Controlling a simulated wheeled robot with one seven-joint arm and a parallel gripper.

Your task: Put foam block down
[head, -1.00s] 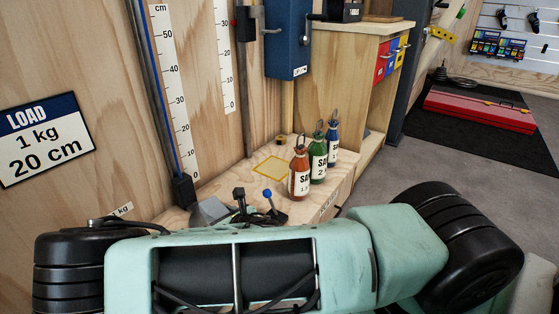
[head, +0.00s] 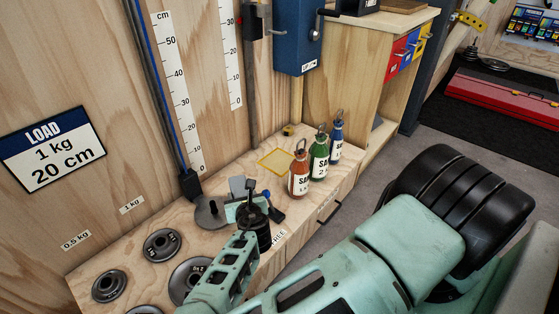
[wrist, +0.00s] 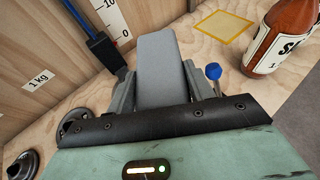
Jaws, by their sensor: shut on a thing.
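The grey foam block (wrist: 160,70) is between the two fingers of my gripper (wrist: 162,92) in the wrist view, its far end pointing toward the wooden wall. My gripper is shut on it. In the head view my gripper (head: 246,206) is over the wooden bench, left of the bottles, and a small grey part of the block (head: 237,186) shows above it. Whether the block touches the bench I cannot tell. A yellow square outline (head: 276,161) is marked on the bench beyond my gripper. It also shows in the wrist view (wrist: 222,27).
Orange (head: 299,175), green (head: 319,158) and blue (head: 337,138) bottles stand right of the outline. A blue-knobbed lever (head: 266,194) is beside my gripper. Several weight plates (head: 163,245) lie at the bench's left. A ruler (head: 180,90) and its post rise along the wall.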

